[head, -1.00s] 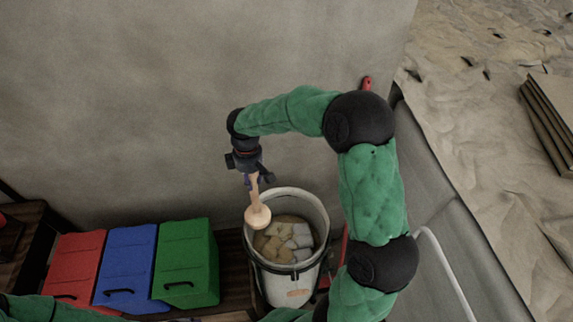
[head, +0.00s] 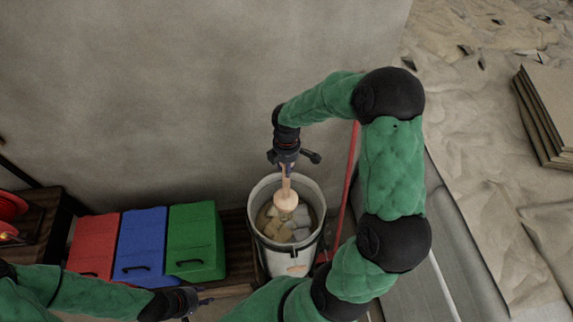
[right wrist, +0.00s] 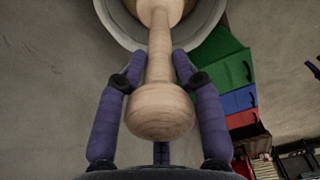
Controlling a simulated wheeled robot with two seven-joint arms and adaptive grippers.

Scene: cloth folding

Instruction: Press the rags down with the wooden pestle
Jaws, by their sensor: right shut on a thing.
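The wooden pestle (head: 286,198) hangs upright with its broad head downward over the bucket's opening. My right gripper (head: 285,170) is shut on its handle, and in the right wrist view the purple fingers (right wrist: 153,62) flank the pale handle (right wrist: 159,45). The white bucket (head: 285,263) stands by the wall. Several tan and grey rags (head: 290,234) lie in it, partly hidden by the pestle head. I cannot tell whether the head touches them. My left gripper (head: 196,298) is low at the left; its fingers are too small and dark to read.
Red (head: 93,243), blue (head: 142,245) and green (head: 195,242) bins stand in a row left of the bucket. A red pole (head: 348,178) leans beside the bucket on the right. A grey wall (head: 180,90) rises behind. Stacked boards (head: 548,110) lie far right.

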